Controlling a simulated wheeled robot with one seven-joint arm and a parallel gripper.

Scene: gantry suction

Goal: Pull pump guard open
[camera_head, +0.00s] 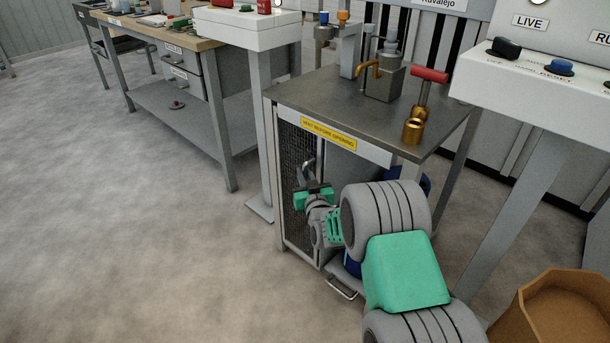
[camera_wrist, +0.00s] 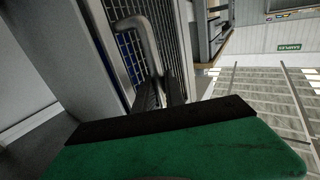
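The pump guard (camera_head: 300,150) is a dark mesh panel in a pale frame, on the front left of the pump stand under a yellow "vent before opening" label (camera_head: 329,134). Its mesh also shows in the wrist view (camera_wrist: 172,28), with something blue behind it. A bent grey handle (camera_wrist: 147,42) stands out from the guard; it also shows in the head view (camera_head: 309,166). My gripper (camera_wrist: 162,92) is at the handle, its two dark fingers close together with the bar running between them. The guard looks nearly in line with the front; I cannot tell whether it is ajar.
The stand's metal top (camera_head: 315,92) carries pipe fittings and a red-handled valve (camera_head: 429,76). A white console (camera_head: 540,90) stands at right, another (camera_head: 250,30) at left beyond the stand. A brown bin (camera_head: 555,310) is at lower right. The floor at left is clear.

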